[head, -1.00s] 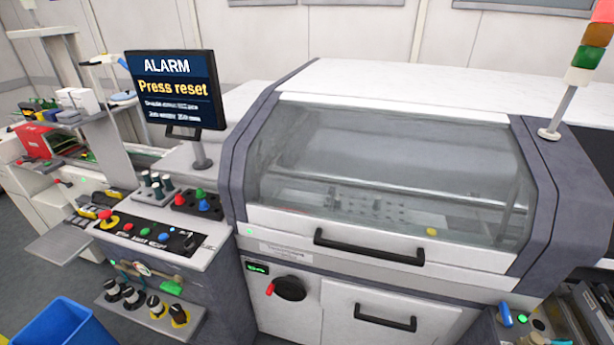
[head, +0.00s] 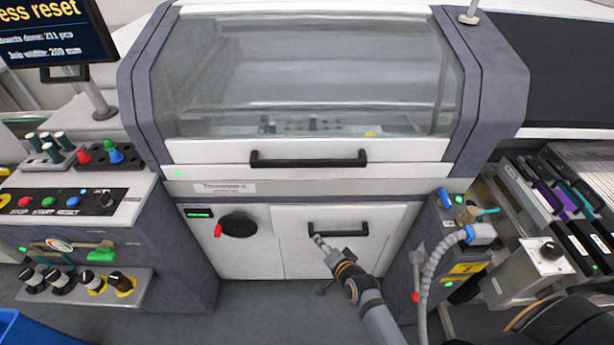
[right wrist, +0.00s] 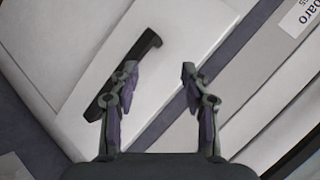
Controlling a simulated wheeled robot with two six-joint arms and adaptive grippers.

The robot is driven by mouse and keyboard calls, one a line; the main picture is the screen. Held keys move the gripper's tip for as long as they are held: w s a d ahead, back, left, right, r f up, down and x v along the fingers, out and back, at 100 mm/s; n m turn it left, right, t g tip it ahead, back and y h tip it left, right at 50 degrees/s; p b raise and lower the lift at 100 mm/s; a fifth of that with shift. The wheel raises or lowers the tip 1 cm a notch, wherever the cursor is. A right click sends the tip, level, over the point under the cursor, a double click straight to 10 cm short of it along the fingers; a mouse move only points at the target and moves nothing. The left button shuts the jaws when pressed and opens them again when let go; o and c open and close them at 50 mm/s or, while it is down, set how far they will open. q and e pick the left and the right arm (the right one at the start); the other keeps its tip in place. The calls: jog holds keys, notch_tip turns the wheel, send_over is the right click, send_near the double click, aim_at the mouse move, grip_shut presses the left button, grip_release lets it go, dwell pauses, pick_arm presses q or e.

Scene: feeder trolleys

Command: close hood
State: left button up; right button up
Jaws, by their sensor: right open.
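The hood (head: 305,151) of the white machine has a large clear window (head: 310,75) and a black bar handle (head: 308,159) along its lower edge. It looks down, with no gap visible between its lower edge and the body. My right gripper (head: 320,240) is below the hood handle, in front of the lower white door (head: 370,260) and close to that door's black handle (head: 338,229). In the right wrist view, my right gripper (right wrist: 157,75) is open and empty. A black handle (right wrist: 147,47) shows beyond its left finger. My left gripper is not in view.
The button panel (head: 70,202) and the monitor (head: 52,35) stand at the left. A dark rotary knob (head: 238,225) sits left of the door. A grey post with a blue button (head: 444,197) and the feeder trolley (head: 560,200) are at the right. A blue bin (head: 12,328) is at lower left.

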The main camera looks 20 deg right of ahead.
notch_tip(320, 180, up, 15)
jog(key=w+m+t+b, duration=0.3)
jog(key=m+t, duration=0.3)
send_near(310, 166)
jog(key=shift+y, duration=0.3)
jog(key=w, duration=0.7)
jog(key=w+p, duration=0.1)
jog(key=w, duration=0.3)
jog(key=shift+a, duration=0.4)
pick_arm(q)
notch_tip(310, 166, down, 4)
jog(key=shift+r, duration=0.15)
pick_arm(e)
jog(key=shift+c, duration=0.4)
grip_shut()
